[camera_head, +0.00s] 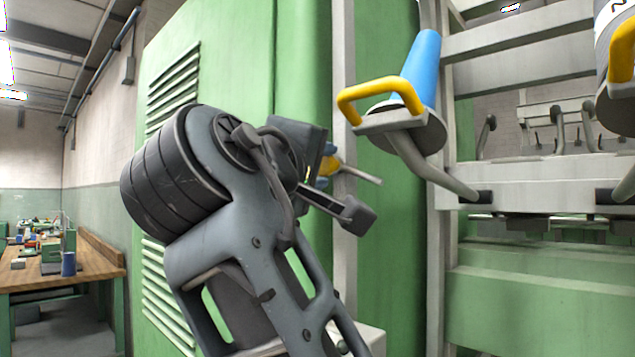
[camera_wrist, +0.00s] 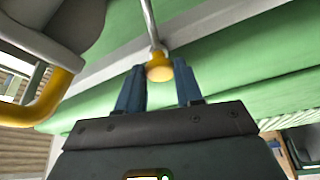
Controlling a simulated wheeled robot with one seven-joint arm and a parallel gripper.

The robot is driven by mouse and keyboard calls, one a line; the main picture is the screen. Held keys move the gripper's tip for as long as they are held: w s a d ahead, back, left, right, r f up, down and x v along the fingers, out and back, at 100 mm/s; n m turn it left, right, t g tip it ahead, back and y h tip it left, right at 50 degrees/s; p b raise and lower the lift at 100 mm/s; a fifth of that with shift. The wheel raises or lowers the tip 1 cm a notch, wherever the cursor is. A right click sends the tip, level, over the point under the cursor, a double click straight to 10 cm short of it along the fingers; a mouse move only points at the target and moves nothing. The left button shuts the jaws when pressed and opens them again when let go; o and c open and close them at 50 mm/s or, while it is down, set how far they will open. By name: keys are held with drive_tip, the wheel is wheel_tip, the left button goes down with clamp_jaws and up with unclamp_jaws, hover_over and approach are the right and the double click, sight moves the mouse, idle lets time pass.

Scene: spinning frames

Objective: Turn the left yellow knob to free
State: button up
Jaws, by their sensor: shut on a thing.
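The left yellow knob (camera_wrist: 159,72) sits on the end of a thin metal rod. In the wrist view it lies between the two blue fingertips of my gripper (camera_wrist: 158,82), which is shut on it. In the head view the knob (camera_head: 333,163) is partly hidden by my gripper (camera_head: 324,172), beside the green machine cabinet. The rod runs from it to the right and slightly down.
A blue bobbin (camera_head: 422,68) stands above a round metal plate with a yellow handle (camera_head: 350,104), up and right of my gripper. Another yellow handle (camera_head: 621,52) is at the right edge. Grey frame bars (camera_head: 520,45) fill the right. A workbench (camera_head: 60,272) stands far left.

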drive_tip(key=m+h+b, duration=0.1)
drive_tip(key=m+b, duration=0.1)
drive_tip(key=f+m+t+h+b, duration=0.1)
drive_tip(key=m+b, duration=0.2)
drive_tip(key=shift+a+f, duration=0.1)
drive_tip(key=shift+a, duration=0.05)
drive_tip(key=m+h+b, duration=0.2)
drive_tip(key=m+b, duration=0.2)
drive_tip(key=m, duration=0.1)
drive_tip(key=shift+w+a, duration=0.1)
drive_tip(key=shift+w, duration=0.05)
drive_tip(key=shift+w+a+m+g+h+b, duration=0.1)
drive_tip(key=shift+m+g+h+b, duration=0.25)
drive_tip(key=shift+m+h+b, duration=0.7)
drive_tip(key=shift+s+m+g+h+b, duration=0.1)
drive_tip(key=shift+m+g+h+b, duration=0.25)
drive_tip(key=shift+m, duration=1.35)
drive_tip(key=shift+w+a+m+g+h+b, duration=0.1)
drive_tip(key=shift+m+g+h+b, duration=0.2)
drive_tip(key=shift+m+h+b, duration=0.75)
drive_tip(key=shift+r+m+y, duration=0.2)
drive_tip(key=shift+m+y, duration=0.15)
drive_tip(key=shift+m, duration=0.25)
drive_tip(key=o, duration=1)
drive_tip(key=shift+d+r, duration=0.1)
drive_tip(key=shift+p, duration=0.35)
